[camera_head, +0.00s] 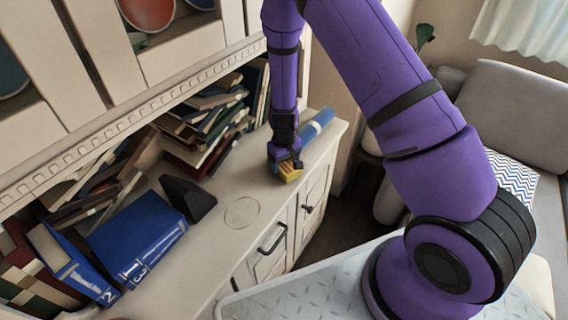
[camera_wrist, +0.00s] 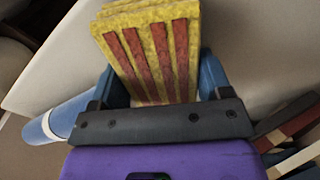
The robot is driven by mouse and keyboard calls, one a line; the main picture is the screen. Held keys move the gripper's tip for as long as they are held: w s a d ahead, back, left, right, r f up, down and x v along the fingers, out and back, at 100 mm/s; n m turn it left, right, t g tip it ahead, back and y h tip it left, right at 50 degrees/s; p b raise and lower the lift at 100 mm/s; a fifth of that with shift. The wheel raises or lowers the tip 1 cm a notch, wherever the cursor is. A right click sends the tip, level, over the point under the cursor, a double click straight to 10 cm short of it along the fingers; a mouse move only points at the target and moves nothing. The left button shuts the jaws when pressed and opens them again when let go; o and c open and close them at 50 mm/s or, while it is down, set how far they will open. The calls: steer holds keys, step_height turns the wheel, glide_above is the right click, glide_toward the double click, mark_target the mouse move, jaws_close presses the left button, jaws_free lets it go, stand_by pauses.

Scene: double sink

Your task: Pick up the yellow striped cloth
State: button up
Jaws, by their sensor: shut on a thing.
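The yellow striped cloth (camera_wrist: 152,55) is a folded, layered yellow block with several red-brown stripes. In the wrist view it sits between the two blue fingers of my gripper (camera_wrist: 160,82). In the head view the cloth (camera_head: 290,173) shows as a small yellow patch under my gripper (camera_head: 285,165), near the right end of the cabinet top. My gripper is shut on the cloth. Whether the cloth touches the cabinet top is hard to tell.
The cabinet top (camera_head: 215,245) carries a blue cylinder (camera_head: 317,126) just beyond my gripper, a black wedge-shaped object (camera_head: 188,198), blue binders (camera_head: 135,240) and leaning books (camera_head: 205,125). A shelf unit (camera_head: 180,55) overhangs at the left. A grey sofa (camera_head: 515,110) stands at the right.

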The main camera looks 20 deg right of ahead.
steer(key=shift+r, duration=0.4)
step_height(320, 180, up, 2)
steer(key=shift+w+r, duration=0.1)
steer(key=s+r, duration=0.1)
steer(key=s, duration=1.5)
steer(key=shift+r, duration=0.25)
steer(key=shift+s, duration=0.1)
